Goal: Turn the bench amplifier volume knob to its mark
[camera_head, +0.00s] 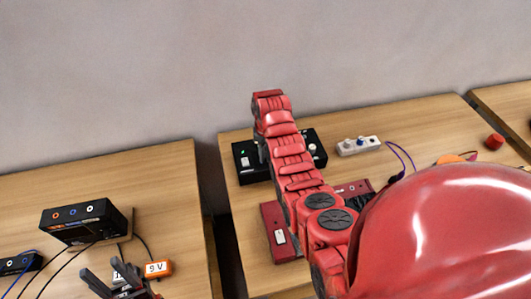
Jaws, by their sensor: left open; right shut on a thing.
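A black box with a white switch and light round spots, which looks like the bench amplifier (244,172), sits at the back left of the middle table. My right arm reaches across it, and its wrist hides the middle of the box. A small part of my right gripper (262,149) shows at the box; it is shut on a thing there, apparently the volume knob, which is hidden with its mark. My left gripper (108,277) is open and empty, low at the left table's front, left of the orange 9 V block.
A red box (270,219) with a white switch lies in front of the black one, partly under my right arm. A white strip (358,146), purple cable and red cylinder (494,141) lie right. The left table holds a black socket box (82,218), cables and the 9 V block (158,268).

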